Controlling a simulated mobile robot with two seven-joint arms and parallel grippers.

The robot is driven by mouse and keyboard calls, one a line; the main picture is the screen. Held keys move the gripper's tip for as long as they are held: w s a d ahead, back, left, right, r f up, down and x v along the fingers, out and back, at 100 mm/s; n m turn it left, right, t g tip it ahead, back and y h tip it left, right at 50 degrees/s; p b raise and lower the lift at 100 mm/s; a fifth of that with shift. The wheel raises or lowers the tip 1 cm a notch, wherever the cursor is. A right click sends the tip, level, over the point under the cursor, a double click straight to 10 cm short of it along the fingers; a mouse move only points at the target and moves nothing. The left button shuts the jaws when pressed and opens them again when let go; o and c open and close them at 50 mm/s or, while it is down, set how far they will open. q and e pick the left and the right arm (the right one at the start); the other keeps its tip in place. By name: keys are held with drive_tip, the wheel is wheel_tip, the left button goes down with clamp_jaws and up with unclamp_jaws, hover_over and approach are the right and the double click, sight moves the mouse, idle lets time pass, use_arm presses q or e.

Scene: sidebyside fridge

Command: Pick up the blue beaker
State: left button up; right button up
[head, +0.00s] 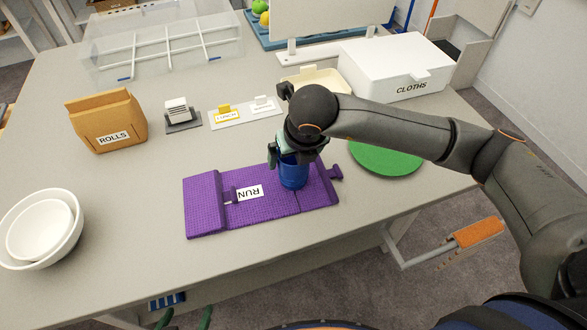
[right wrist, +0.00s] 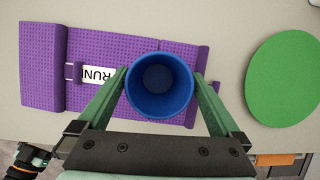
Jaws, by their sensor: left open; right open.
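The blue beaker (head: 293,174) stands upright on the purple mat (head: 212,221), near the mat's right end. In the right wrist view I look down into the open beaker (right wrist: 159,87), which appears empty. My right gripper (head: 298,155) is over the beaker in the head view and partly hides its rim. In the right wrist view its green fingers (right wrist: 160,90) are open, one on each side of the beaker, with no clear grip. My left gripper (head: 186,316) appears only as green finger parts at the bottom edge, below the table front, open and away from the beaker.
A green disc (head: 385,160) lies right of the mat. White bowls (head: 40,229) and a ROLLS bag (head: 106,121) stand left. Card holders (head: 225,116), a cream tray (head: 318,78) and a white CLOTHS box (head: 400,68) stand behind.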

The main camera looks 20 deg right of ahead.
drive_tip(key=shift+x, duration=1.45)
drive_tip(key=shift+c, duration=0.4)
drive_tip(key=shift+r, duration=0.1)
drive_tip(key=c, duration=1)
drive_tip(key=shift+r, duration=0.55)
wheel_tip(320, 180, up, 2)
drive_tip(key=shift+a+r+b, duration=0.15)
drive_tip(key=shift+b, duration=0.4)
drive_tip(key=s+a+r, duration=0.6)
drive_tip(key=s+r, duration=0.3)
drive_tip(key=s, duration=0.3)
drive_tip(key=shift+s+a+r+b, duration=0.15)
drive_tip(key=shift+s+r+b, duration=0.1)
drive_tip(key=shift+b, duration=0.15)
